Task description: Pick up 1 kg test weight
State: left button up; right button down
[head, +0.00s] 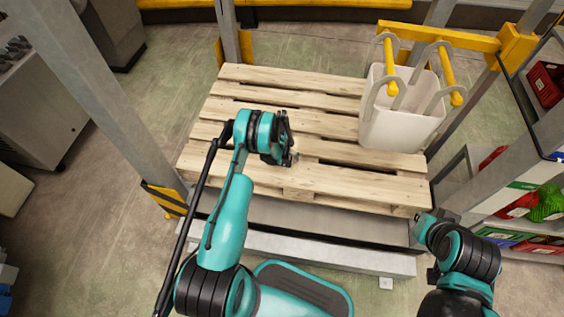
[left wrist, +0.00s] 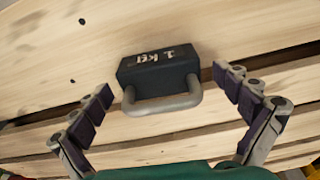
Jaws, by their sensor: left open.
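The 1 kg test weight (left wrist: 158,68) is a dark block with white "1 kg" lettering and a grey loop handle (left wrist: 163,103). It rests on the wooden pallet (head: 330,180). In the left wrist view my left gripper (left wrist: 167,86) is open, with one finger on each side of the weight and visible gaps between. In the head view my left gripper (head: 290,150) is low over the pallet's middle, and I cannot make out the weight there. My right gripper (head: 428,224) is at the pallet's front right corner; its jaws are unclear.
A white bin (head: 400,125) with yellow-gripped handles stands at the pallet's back right. Metal posts (head: 95,90) flank the pallet. A shelf with red and green goods (head: 530,207) is at the right. The pallet's back left is clear.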

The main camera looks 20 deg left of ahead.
pick_arm(q)
jog(key=shift+r, duration=0.1)
jog(key=shift+c, duration=0.3)
jog(key=c, duration=1.9)
jog(key=shift+o, duration=0.2)
